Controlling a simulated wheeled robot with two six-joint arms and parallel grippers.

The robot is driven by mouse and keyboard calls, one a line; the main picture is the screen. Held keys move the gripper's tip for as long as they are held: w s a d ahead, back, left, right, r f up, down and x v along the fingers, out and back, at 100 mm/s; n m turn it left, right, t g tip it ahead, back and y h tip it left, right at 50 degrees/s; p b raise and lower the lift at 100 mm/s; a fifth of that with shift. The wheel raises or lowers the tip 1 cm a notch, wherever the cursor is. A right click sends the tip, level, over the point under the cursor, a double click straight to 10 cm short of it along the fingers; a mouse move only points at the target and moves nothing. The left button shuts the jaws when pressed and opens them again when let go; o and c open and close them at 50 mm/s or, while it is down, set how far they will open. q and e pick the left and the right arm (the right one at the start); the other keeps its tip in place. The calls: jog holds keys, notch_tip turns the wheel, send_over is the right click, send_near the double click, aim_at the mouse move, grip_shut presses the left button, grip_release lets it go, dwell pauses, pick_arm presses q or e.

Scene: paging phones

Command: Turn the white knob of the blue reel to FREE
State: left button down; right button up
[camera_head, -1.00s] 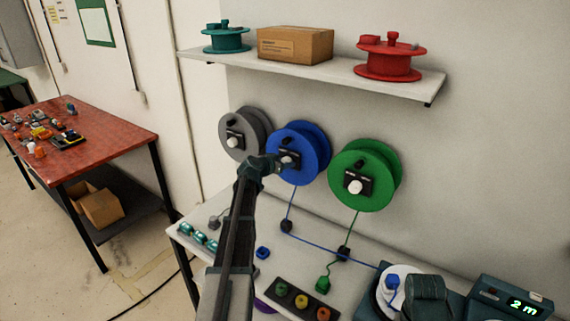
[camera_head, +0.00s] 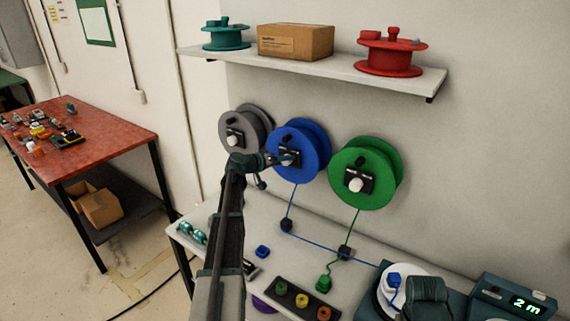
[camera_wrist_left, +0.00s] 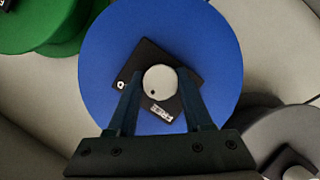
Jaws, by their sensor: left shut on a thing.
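The blue reel (camera_head: 313,150) hangs on the wall between a grey and a green reel. Its white knob (camera_wrist_left: 160,80) sits on a tilted black plate (camera_wrist_left: 185,80) at the reel's centre. The FREE label (camera_wrist_left: 160,113) shows just below the knob in the wrist view. A dark dot on the knob's lower rim is near that label; I cannot tell if it lines up exactly. My left gripper (camera_head: 287,159) reaches the plate from the left, its fingers (camera_wrist_left: 158,82) shut on both sides of the knob. The gripper hides most of the knob in the head view.
The grey reel (camera_head: 255,125) and green reel (camera_head: 380,165) flank closely. A shelf (camera_head: 340,72) above carries a box and two reels. A blue cable (camera_head: 330,242) runs down over the workbench (camera_head: 205,216) towards a counter (camera_head: 513,300) reading 2 m.

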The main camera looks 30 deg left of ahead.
pick_arm(q)
jog(key=n+b, duration=0.1)
jog(key=n+h+b, duration=0.1)
jog(key=n+t+h+b, duration=0.1)
jog(key=n, duration=0.1)
jog(key=shift+a+f, duration=0.1)
jog(key=shift+f, duration=0.2)
jog(key=shift+n+t+h+b, duration=0.5)
jog(key=shift+n+h+b, duration=0.3)
jog(key=shift+n+b, duration=0.85)
jog(key=shift+r+n, duration=0.15)
jog(key=shift+n, duration=0.2)
jog(key=shift+c, duration=1.6)
grip_release()
jog(key=shift+s, duration=0.1)
jog(key=v, duration=1.3)
jog(key=shift+s+p, duration=0.3)
jog(key=shift+a, duration=0.1)
